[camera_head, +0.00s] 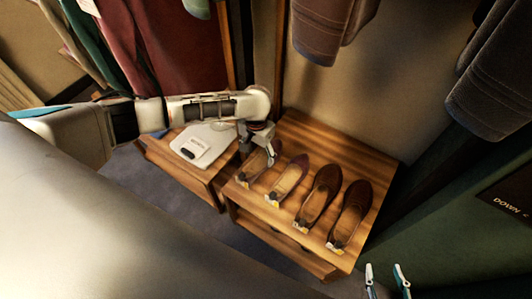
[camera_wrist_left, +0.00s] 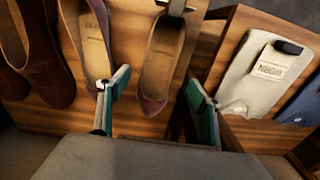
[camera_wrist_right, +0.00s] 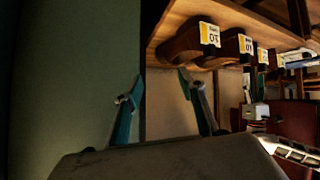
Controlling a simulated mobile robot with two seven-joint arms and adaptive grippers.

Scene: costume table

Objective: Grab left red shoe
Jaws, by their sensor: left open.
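The left red shoe (camera_head: 254,167) stands at the left end of a row on a wooden table, partly hidden by my left gripper (camera_head: 258,150). In the left wrist view this shoe (camera_wrist_left: 162,65) lies ahead, between the lines of the open, empty fingers of the left gripper (camera_wrist_left: 155,108). A second reddish shoe (camera_head: 288,181) stands just to its right and shows close to the left finger in the left wrist view (camera_wrist_left: 94,40). My right gripper (camera_head: 385,282) is low at the bottom right, away from the shoes. Its fingers are apart and empty in the right wrist view (camera_wrist_right: 165,100).
Two brown shoes (camera_head: 318,197) (camera_head: 349,214) stand further right on the wooden table (camera_head: 345,148). A lower wooden stand at the left holds a pale folded item (camera_head: 202,145) with a label. Garments hang above. A dark green wall (camera_wrist_right: 85,70) is near my right gripper.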

